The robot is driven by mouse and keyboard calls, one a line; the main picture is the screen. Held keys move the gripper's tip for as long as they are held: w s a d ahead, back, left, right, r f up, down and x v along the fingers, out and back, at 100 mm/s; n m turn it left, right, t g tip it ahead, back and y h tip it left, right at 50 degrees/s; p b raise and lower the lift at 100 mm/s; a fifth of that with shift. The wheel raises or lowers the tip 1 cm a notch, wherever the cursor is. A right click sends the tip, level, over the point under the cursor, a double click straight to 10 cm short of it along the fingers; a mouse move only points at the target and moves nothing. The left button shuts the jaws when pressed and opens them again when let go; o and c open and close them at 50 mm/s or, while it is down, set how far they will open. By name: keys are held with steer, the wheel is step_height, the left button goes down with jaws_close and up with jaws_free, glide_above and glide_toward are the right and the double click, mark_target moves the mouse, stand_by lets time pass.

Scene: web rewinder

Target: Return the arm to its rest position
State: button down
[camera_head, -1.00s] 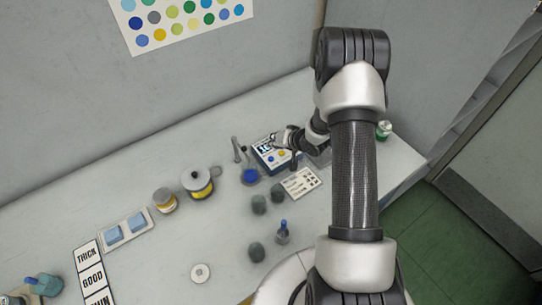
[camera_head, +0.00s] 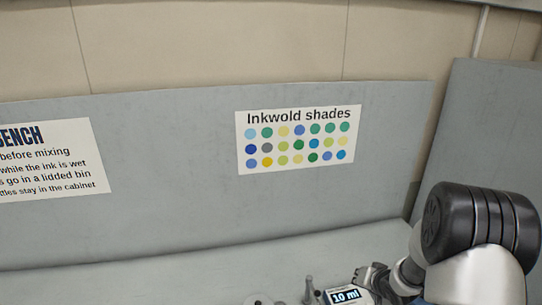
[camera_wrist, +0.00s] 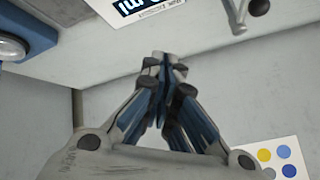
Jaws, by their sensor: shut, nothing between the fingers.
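My arm's thick black and white joint fills the lower right of the head view.
A grey panel (camera_head: 190,220) stands behind the bench, with an "Inkwold shades" chart (camera_head: 297,140) and a text sign (camera_head: 50,160). Tops of small bench items (camera_head: 309,285) show at the bottom edge. A blue object (camera_wrist: 30,35) sits at the wrist view's upper left.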

steer(key=s+a+r+n+g+h+b, duration=0.1)
steer(key=s+a+r+h, duration=0.1)
steer(key=s+r, duration=0.55)
steer(key=s+a+r+n+h+b, duration=0.15)
steer(key=s+r, duration=0.35)
steer(key=r, duration=0.6)
steer(key=s+a+r+n+g+y+b, duration=0.1)
steer(key=s+a, duration=0.4)
steer(key=s, duration=0.6)
steer(key=s+a+r+n+g+y+b, duration=0.1)
steer(key=s+a, duration=0.4)
steer(key=s, duration=0.6)
steer(key=shift+a+g+y, duration=0.3)
steer(key=shift+g+y, duration=0.1)
steer(key=shift+y, duration=0.05)
